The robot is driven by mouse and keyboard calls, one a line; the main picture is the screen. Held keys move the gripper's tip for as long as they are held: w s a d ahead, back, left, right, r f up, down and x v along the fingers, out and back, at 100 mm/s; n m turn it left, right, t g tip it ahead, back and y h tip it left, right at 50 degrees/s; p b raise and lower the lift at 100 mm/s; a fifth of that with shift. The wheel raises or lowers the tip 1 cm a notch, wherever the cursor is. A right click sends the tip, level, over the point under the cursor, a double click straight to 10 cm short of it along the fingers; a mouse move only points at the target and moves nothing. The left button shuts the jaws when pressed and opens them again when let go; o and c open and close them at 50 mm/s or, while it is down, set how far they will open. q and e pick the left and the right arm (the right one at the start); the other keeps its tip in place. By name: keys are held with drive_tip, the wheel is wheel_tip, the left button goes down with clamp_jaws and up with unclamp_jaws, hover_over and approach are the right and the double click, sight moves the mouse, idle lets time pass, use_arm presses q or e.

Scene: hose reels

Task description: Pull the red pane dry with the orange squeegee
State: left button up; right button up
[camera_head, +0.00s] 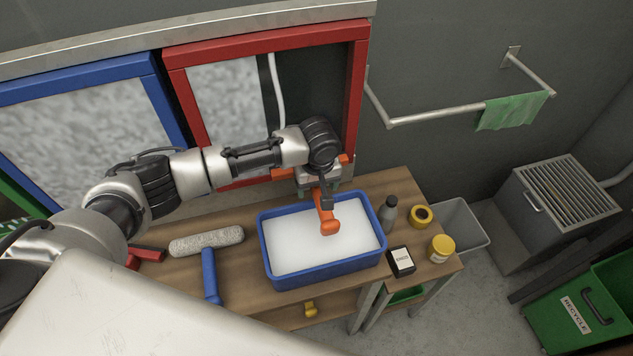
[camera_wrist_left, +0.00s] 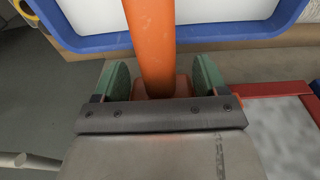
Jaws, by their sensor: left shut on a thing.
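The red pane (camera_head: 225,95) stands upright behind the bench in a red frame. Its left part is frosted white, and its right part is dark and clear. My left gripper (camera_head: 322,190) is shut on the handle of the orange squeegee (camera_head: 329,217), near the lower right of the frame and above the blue tub. In the left wrist view the orange handle (camera_wrist_left: 152,45) lies between the green finger pads (camera_wrist_left: 160,80). The squeegee's head is mostly hidden behind my wrist, so contact with the pane cannot be told. My right gripper is out of view.
The blue tub (camera_head: 283,279) of whitish liquid stands on the wooden bench (camera_head: 390,190). A roller (camera_head: 207,242) lies left of it; a grey bottle (camera_head: 388,214), yellow tape (camera_head: 421,216), black box (camera_head: 401,261) and yellow jar (camera_head: 441,248) stand right. A blue-framed pane (camera_head: 85,125) adjoins.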

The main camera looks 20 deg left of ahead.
use_arm(q)
drive_tip(key=shift+s+d+r+p, duration=0.15)
drive_tip(key=shift+s+r+p, duration=0.05)
drive_tip(key=shift+p, duration=0.15)
drive_tip(key=s+p, duration=0.1)
drive_tip(key=s+d+p, duration=0.2)
drive_tip(key=p, duration=0.1)
drive_tip(key=shift+s+d+r, duration=0.1)
drive_tip(key=shift+s+d, duration=0.15)
drive_tip(key=shift+s, duration=0.1)
drive_tip(key=shift+s+d+p, duration=0.55)
drive_tip(key=shift+s+p, duration=0.2)
drive_tip(key=shift+s+f, duration=0.1)
drive_tip(key=shift+f, duration=0.15)
